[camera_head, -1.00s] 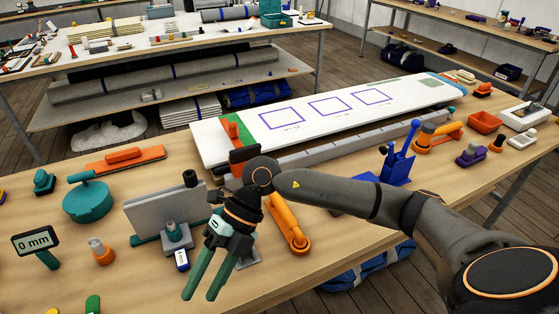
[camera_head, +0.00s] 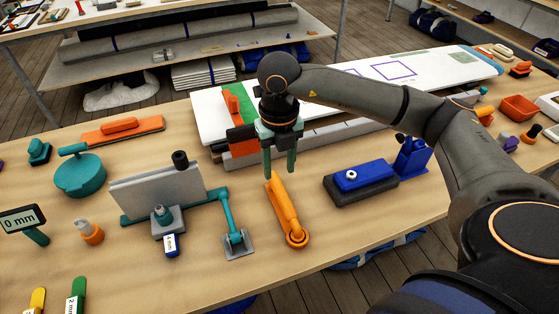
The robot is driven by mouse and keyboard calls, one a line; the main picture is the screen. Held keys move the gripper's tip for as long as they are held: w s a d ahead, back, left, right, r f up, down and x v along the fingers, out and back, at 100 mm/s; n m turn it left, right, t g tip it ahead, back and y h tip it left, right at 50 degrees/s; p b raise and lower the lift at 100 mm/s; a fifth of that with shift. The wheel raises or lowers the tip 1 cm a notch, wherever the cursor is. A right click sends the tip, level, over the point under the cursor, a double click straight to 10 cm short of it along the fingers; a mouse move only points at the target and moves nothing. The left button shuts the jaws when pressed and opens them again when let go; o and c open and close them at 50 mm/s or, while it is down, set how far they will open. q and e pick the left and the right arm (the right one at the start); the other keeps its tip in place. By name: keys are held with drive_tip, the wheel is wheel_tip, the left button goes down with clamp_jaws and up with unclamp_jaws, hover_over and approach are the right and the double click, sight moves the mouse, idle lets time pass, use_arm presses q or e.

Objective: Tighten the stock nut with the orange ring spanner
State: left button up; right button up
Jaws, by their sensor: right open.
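The orange ring spanner (camera_head: 284,208) lies on the workbench, with its ring end (camera_head: 297,237) towards the front edge and its handle running back. My right gripper (camera_head: 280,168) points down at the handle's far end. Its green fingers are apart, one on each side of the handle in the picture; I cannot tell how high above it they are. A blue block (camera_head: 372,177) on a dark base lies to the right, with a small pale nut-like piece (camera_head: 351,175) on top. I cannot tell whether this is the stock nut. My left gripper is out of view.
Left of the spanner stand a teal lever (camera_head: 229,217) on a grey plate and a grey upright board (camera_head: 157,186) with a teal base. A long white board (camera_head: 208,112) lies behind the gripper. The bench right of the spanner's ring end is clear.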

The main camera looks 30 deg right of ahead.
sight(279, 187)
wheel_tip(279, 187, down, 8)
drive_tip(key=b, duration=0.5)
drive_tip(key=shift+r+p, duration=0.35)
drive_tip(key=shift+r, duration=0.2)
drive_tip(key=shift+c, duration=0.7)
clamp_jaws()
drive_tip(key=shift+r+p, duration=1.8)
drive_tip(key=shift+r, duration=0.8)
